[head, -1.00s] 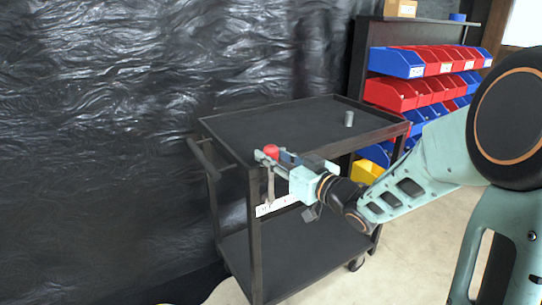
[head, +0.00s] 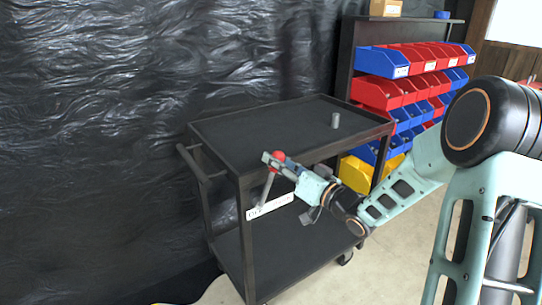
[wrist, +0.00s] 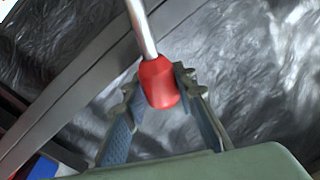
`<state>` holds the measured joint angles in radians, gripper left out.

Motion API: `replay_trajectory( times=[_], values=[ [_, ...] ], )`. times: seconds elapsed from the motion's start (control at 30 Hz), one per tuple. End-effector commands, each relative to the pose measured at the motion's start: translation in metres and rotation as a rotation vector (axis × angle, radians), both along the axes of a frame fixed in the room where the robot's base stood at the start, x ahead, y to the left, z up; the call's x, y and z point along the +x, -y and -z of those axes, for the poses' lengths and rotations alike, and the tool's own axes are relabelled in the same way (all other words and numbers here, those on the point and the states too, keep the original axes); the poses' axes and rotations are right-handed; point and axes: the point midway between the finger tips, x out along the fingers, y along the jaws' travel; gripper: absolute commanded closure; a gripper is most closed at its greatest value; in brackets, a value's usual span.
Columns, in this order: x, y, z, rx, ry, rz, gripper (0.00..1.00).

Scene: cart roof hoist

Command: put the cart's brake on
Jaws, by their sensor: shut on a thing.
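The black cart (head: 215,130) stands in the middle of the head view, with two shelves. Its brake lever (head: 268,188) is a thin metal rod with a red knob (head: 278,156), rising beside the near side of the cart by a white label plate (head: 272,205). The lever leans, its top to the right. My gripper (head: 273,161) is shut on the red knob. In the wrist view the knob (wrist: 160,84) sits between my fingertips (wrist: 156,84), and the rod (wrist: 141,28) runs up from it. The label's writing is too small to read.
A grey cylinder (head: 336,120) stands on the cart's top shelf. A rack of red, blue and yellow bins (head: 400,95) stands behind to the right. Black plastic sheeting (head: 110,120) hangs at the left and back. Pale floor (head: 385,265) is open at the right.

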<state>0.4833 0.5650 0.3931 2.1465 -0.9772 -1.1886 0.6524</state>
Motion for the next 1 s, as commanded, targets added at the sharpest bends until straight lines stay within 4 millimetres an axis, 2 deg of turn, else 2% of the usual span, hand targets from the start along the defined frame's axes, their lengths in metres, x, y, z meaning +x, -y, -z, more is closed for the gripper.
replay_trajectory(
  times=[0.3,0.33,0.5,0.83,1.0],
  values=[
    [0.0,0.001,0.001,0.007,-0.005,0.0,1.0],
    [0.0,0.001,0.001,0.007,-0.005,0.0,0.73],
    [0.0,0.001,0.001,0.007,-0.005,0.0,0.56],
    [-0.002,0.003,0.001,0.006,-0.004,0.001,0.56],
    [-0.019,0.02,0.002,0.006,-0.004,0.003,0.56]
  ],
)
